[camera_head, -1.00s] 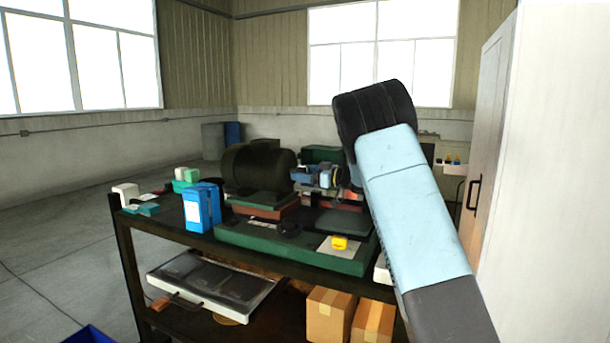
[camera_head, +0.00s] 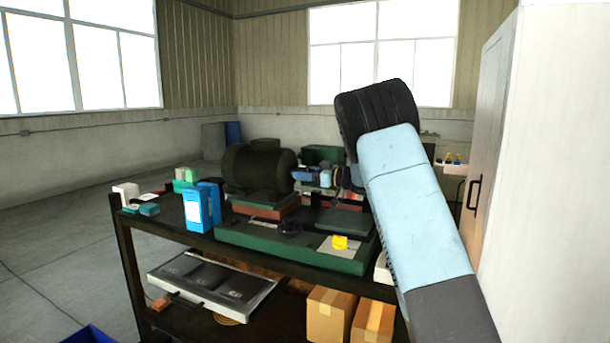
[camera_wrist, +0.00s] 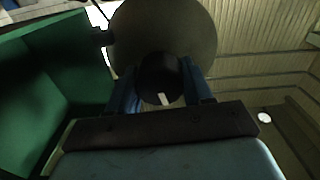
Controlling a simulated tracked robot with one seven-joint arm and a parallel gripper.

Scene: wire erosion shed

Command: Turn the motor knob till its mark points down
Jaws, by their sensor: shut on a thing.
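The motor (camera_head: 258,168) is a dark, rounded body on the bench, and its round end face (camera_wrist: 205,35) fills the top of the wrist view. The black motor knob (camera_wrist: 158,72) stands out from that face. A short white mark (camera_wrist: 165,99) shows on the knob's lower edge in the wrist picture, slightly right of centre. My gripper (camera_wrist: 160,88) is shut on the knob, with one blue finger on each side. In the head view my gripper (camera_head: 301,175) reaches the motor's right end. The knob itself is too small and covered to make out there.
Blue boxes (camera_head: 198,208) stand left of the motor. Cardboard boxes (camera_head: 328,312) and a grey tray (camera_head: 212,282) are on the lower shelf. A white cabinet (camera_head: 545,180) stands close on the right.

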